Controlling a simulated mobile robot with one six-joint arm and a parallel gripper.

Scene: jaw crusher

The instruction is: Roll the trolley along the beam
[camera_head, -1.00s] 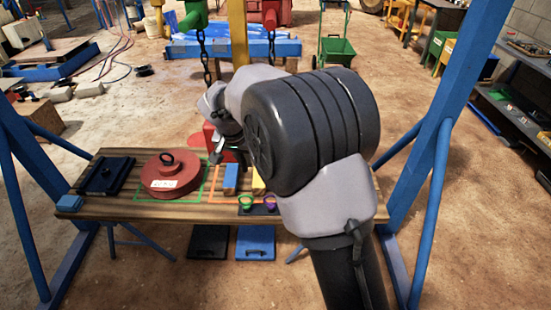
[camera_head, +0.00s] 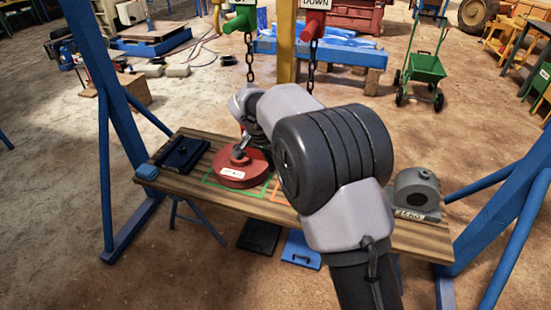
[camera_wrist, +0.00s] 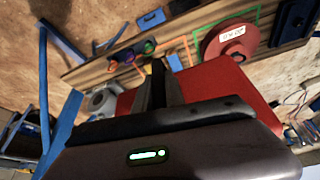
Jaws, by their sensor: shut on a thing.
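No beam or trolley can be made out for certain in either view. In the wrist view, the dark fingers of my gripper (camera_wrist: 158,80) are closed in front of a large red block (camera_wrist: 225,88), which I appear to hold. The fingers' contact with it is hidden. In the head view my arm covers the middle of the bench and hides most of the gripper. Two chains hang at the top, from a green handle (camera_head: 240,18) and a red handle marked DOWN (camera_head: 315,25).
A wooden bench (camera_head: 230,205) stands between blue frame posts (camera_head: 92,80). On it are a red disc weight (camera_head: 240,172), a dark plate (camera_head: 182,153) and a grey housing (camera_head: 415,188). A green cart (camera_head: 425,68) stands back right.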

